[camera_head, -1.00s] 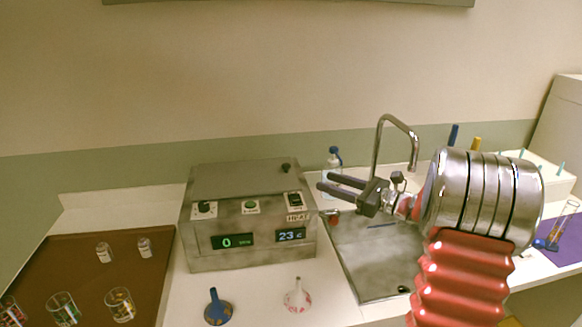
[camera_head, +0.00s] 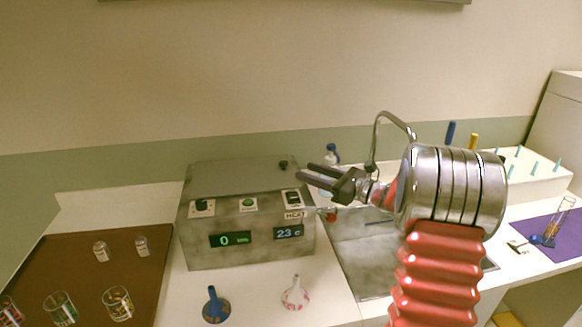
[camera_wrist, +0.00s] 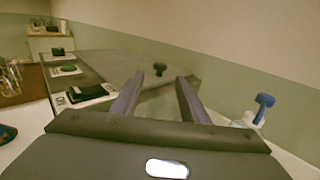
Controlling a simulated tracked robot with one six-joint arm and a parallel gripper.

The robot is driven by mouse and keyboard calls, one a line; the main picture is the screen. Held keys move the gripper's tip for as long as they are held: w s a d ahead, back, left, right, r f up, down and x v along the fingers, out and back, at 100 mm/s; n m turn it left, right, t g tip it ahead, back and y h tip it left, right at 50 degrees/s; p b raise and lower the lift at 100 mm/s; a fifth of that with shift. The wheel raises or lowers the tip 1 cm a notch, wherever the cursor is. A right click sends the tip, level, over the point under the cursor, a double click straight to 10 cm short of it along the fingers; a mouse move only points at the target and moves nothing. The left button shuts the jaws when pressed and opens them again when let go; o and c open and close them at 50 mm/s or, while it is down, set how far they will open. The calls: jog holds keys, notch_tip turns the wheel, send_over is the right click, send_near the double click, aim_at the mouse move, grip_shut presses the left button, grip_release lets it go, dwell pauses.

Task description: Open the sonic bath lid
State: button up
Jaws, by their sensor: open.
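The sonic bath (camera_head: 235,250) is a grey metal box on the white counter, with knobs, a HEAT switch and two displays on its front. Its flat lid (camera_head: 235,178) lies shut on top. A small black lid knob (camera_head: 284,164) stands near the lid's right edge. My gripper (camera_head: 300,170) is open and empty, just right of the lid knob, fingers pointing left. In the wrist view, the lid knob (camera_wrist: 160,69) shows beyond and between the two fingertips (camera_wrist: 158,78), apart from them.
A blue-capped bottle (camera_head: 332,155) and a sink (camera_head: 350,250) with a tall faucet are right of the bath. Two funnels, one blue (camera_head: 214,305) and one white (camera_head: 295,293), stand in front. A brown tray (camera_head: 95,265) with glasses and small bottles lies left.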

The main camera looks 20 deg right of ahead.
aim_at(291, 172)
jog(key=x, duration=0.7)
jog(key=shift+w+a, duration=0.1)
jog(key=shift+w, duration=0.05)
jog(key=shift+c, duration=0.2)
grip_shut()
